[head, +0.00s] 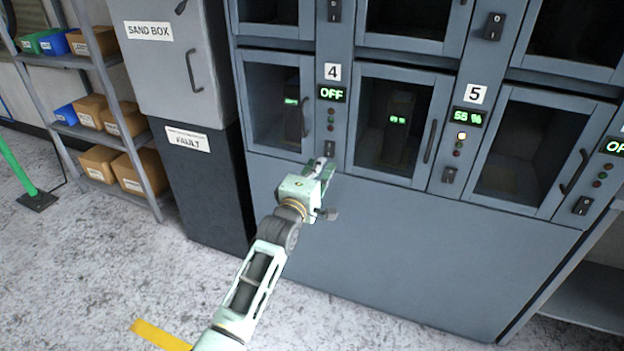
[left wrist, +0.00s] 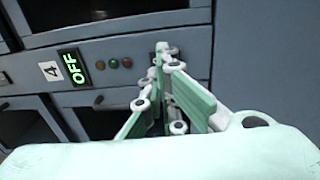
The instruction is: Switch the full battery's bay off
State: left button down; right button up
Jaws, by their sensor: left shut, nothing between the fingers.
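The grey battery cabinet (head: 420,240) has numbered bays. Bay 4's display (head: 331,94) reads OFF, and its lamps look unlit; the display also shows in the left wrist view (left wrist: 74,67). Bay 4's switch (head: 330,148) sits below the lamps. My left gripper (head: 321,165) is shut and empty, its fingertips at or just below that switch. In the left wrist view the fingers (left wrist: 164,58) cover most of the switch area, and contact cannot be told. A dark battery (head: 292,117) with a green light stands behind the left door. Another battery (head: 396,130) stands behind the middle door.
Bay 5's display (head: 467,118) reads 55 % with a lit yellowish lamp; its switch (head: 449,174) is below. The rightmost display (head: 614,147) reads OFF. A dark bin marked FAULT (head: 200,190) and a shelf with boxes (head: 150,190) stand left. The floor in front is clear.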

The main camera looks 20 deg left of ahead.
pick_arm(q)
jog(key=s, duration=0.6)
jog(key=shift+a+f, duration=0.1)
jog(key=shift+f, duration=0.05)
jog(key=shift+w, duration=0.1)
